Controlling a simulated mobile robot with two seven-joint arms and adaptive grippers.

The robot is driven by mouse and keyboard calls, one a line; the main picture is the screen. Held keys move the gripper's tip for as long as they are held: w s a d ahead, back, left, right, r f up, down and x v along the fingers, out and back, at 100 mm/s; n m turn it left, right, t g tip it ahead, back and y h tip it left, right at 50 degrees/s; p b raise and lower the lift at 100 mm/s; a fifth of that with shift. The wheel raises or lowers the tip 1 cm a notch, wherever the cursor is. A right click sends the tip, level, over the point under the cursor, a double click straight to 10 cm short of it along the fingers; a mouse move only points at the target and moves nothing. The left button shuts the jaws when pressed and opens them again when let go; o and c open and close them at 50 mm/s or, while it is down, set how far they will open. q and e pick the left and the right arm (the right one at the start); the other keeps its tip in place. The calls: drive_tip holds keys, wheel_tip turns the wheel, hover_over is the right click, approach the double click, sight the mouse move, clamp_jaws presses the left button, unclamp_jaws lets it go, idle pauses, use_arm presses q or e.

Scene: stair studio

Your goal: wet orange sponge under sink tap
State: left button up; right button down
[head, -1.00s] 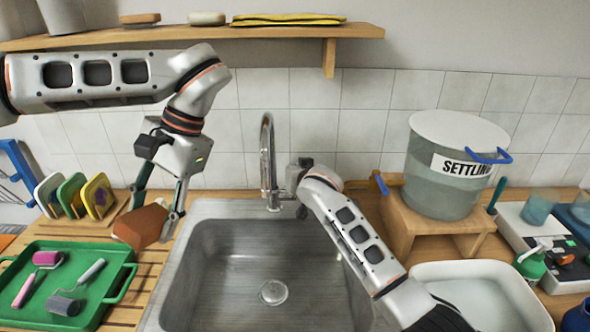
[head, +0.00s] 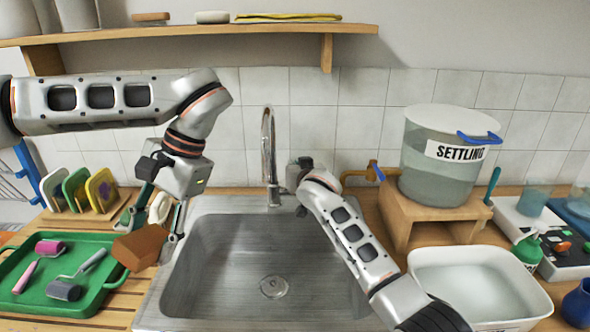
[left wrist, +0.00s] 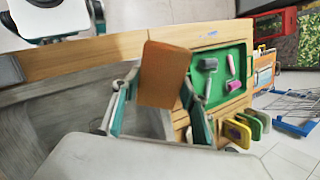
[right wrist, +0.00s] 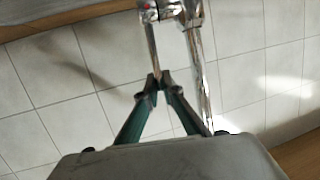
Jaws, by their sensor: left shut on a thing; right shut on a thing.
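The orange-brown sponge (head: 139,247) is a block held between the fingers of my left gripper (head: 152,231), over the wooden counter at the sink's left rim. It also shows in the left wrist view (left wrist: 163,75). The chrome tap (head: 268,150) stands upright at the back of the steel sink (head: 240,270). No water stream is visible. My right gripper (right wrist: 158,80) is shut on the thin metal tap lever (right wrist: 151,45) beside the spout column (right wrist: 197,80). In the head view its fingers are hidden behind my right arm.
A green tray (head: 30,300) with paint rollers lies left of the sink, near the sponge. A rack of coloured boards (head: 78,190) stands behind it. A bucket marked SETTLING (head: 440,175) stands on a wooden stand, behind a white basin (head: 480,285). The sink bowl is empty.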

drive_tip(key=c, duration=2.2)
unclamp_jaws()
drive_tip(key=shift+o, duration=0.2)
drive_tip(key=shift+s, duration=0.1)
drive_tip(key=v, duration=0.7)
drive_tip(key=shift+s, duration=0.2)
